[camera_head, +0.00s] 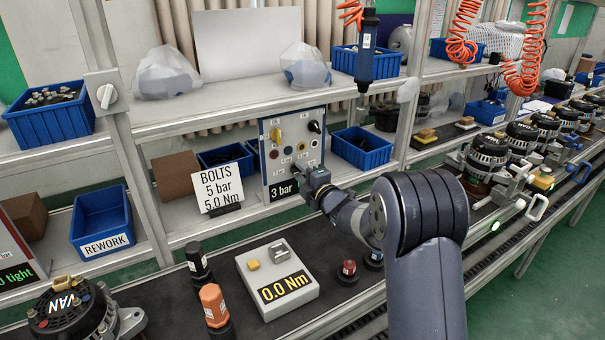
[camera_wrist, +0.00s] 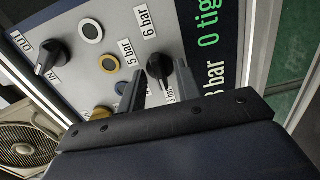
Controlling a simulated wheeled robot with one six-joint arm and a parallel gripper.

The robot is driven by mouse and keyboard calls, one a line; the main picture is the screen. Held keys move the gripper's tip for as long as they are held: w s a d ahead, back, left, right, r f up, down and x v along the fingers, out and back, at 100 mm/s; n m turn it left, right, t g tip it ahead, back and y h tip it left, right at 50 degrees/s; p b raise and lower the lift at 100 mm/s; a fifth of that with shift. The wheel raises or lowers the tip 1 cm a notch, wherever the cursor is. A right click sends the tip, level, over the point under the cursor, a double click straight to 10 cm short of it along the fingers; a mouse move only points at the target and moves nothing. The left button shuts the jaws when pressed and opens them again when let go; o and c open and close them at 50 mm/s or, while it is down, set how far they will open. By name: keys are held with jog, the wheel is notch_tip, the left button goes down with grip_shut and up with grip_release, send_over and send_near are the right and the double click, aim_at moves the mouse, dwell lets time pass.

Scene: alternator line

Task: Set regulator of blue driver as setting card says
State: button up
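The setting card (camera_head: 222,186) stands on the shelf and reads "BOLTS 5 bar 5.0 Nm". The blue driver (camera_head: 366,50) hangs from an orange coiled hose above the panel. The panel (camera_head: 262,140) shows "3 bar" on its display (camera_head: 284,190). In the wrist view the regulator knob (camera_wrist: 160,66), black, has 6 bar, 5 bar and 3 bar labels around it. My gripper (camera_head: 306,172) is at the panel's lower right. In the wrist view its fingers (camera_wrist: 160,88) are apart, one on each side of the knob's lower part; contact is unclear. Where the knob points is hard to tell.
Another black knob (camera_wrist: 48,56), labelled IN and OUT, is on the same panel. Blue bins (camera_head: 361,148) flank the panel. On the bench below are a "0.0 Nm" tester (camera_head: 272,268), an orange-capped tool (camera_head: 213,304) and an alternator (camera_head: 75,310).

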jog(key=shift+c, duration=0.4)
grip_shut()
jog(key=shift+m, duration=0.3)
jog(key=m+b, duration=0.1)
jog(key=m, duration=0.3)
jog(key=shift+f, duration=0.1)
jog(key=m, duration=0.5)
jog(key=shift+m, duration=0.4)
jog(key=m, duration=0.3)
jog(key=shift+m+p, duration=0.3)
jog(key=shift+p, duration=0.1)
jog(key=m+p, duration=0.1)
jog(key=m, duration=0.2)
jog(key=shift+m, duration=0.4)
jog(key=m+p, duration=0.2)
jog(key=m, duration=0.3)
jog(key=shift+m, duration=0.4)
